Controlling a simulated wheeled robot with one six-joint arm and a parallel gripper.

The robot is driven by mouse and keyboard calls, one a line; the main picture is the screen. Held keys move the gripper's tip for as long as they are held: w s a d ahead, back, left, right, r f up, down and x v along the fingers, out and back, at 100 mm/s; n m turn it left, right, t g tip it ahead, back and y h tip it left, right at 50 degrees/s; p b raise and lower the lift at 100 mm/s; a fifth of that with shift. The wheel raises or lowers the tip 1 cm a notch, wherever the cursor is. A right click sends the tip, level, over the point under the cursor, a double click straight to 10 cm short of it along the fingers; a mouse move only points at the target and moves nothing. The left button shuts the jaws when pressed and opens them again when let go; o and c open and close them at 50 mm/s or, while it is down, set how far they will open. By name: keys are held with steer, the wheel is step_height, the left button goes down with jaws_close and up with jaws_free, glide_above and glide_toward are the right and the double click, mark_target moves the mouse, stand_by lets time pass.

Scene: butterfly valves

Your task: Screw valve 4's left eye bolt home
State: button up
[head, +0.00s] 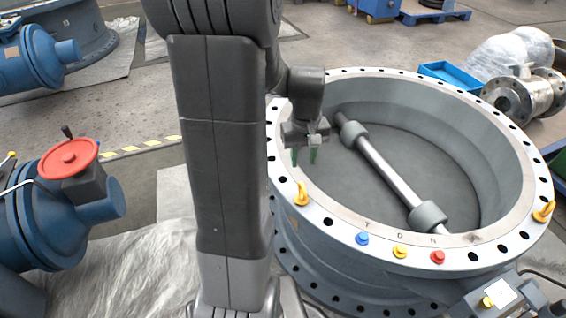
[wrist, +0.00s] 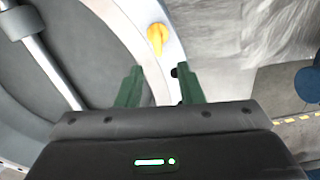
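The large grey butterfly valve body (head: 340,222) lies flat, with its round flange facing up. A yellow eye bolt (head: 301,193) stands on the left part of the flange rim. It also shows in the wrist view (wrist: 157,38), beyond my fingertips and roughly between their lines. How far it is screwed in cannot be told. My gripper (head: 304,157) hangs above the rim's inner left side, behind the eye bolt. Its two green fingers are apart with nothing between them, as the wrist view (wrist: 160,85) also shows.
A second yellow eye bolt (head: 543,212) stands on the right rim. Blue (head: 362,239), yellow (head: 399,252) and red (head: 437,257) plugs sit along the front rim. A shaft (head: 385,172) crosses the bore. A blue valve with a red handwheel (head: 68,158) stands at left.

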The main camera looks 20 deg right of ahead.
mark_target(302, 184)
steer(key=f+b, duration=0.1)
steer(key=f, duration=0.3)
steer(key=f+b, duration=0.1)
steer(key=f, duration=0.4)
steer(key=f+b, duration=0.2)
steer(key=f, duration=0.2)
steer(key=shift+w+d+f, duration=0.3)
steer(key=shift+w+f, duration=0.05)
steer(key=shift+f, duration=0.05)
jaws_close()
